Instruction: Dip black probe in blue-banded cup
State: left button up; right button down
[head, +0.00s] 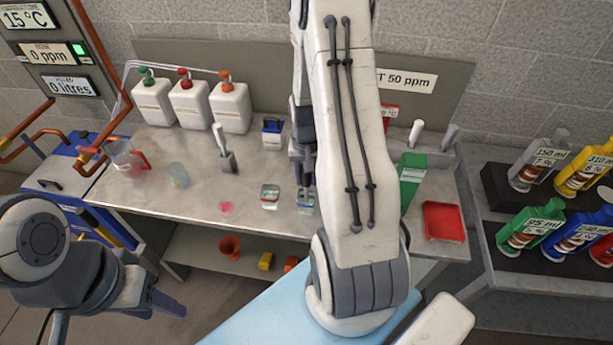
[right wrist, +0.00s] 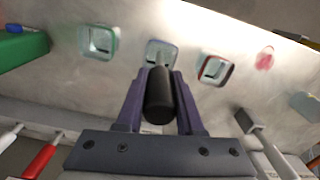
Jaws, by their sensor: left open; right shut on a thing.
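My right gripper (head: 303,172) points down over the bench, shut on the black probe (right wrist: 160,95). In the right wrist view the probe's thick black handle sits between the fingers, with its thin tip lined up over the opening of the blue-banded cup (right wrist: 151,44). I cannot tell whether the tip is inside the cup. The blue-banded cup also shows in the head view (head: 306,205), directly below the right gripper. My left gripper (head: 160,303) is open and empty at the lower left, away from the bench top.
A red-banded cup (right wrist: 204,76) and a green-banded cup (right wrist: 99,41) stand on either side of the blue-banded one. A green box (head: 411,180) and red tray (head: 444,221) are at the right. White jugs (head: 190,102) stand at the back left.

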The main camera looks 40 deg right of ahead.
jog(key=shift+f+b, duration=0.55)
jog(key=shift+f, duration=0.25)
dwell(1.8)
notch_tip(320, 180, up, 10)
jog(key=p, duration=0.8)
jog(key=shift+r+p, duration=0.1)
jog(key=shift+p, duration=0.25)
dwell(0.9)
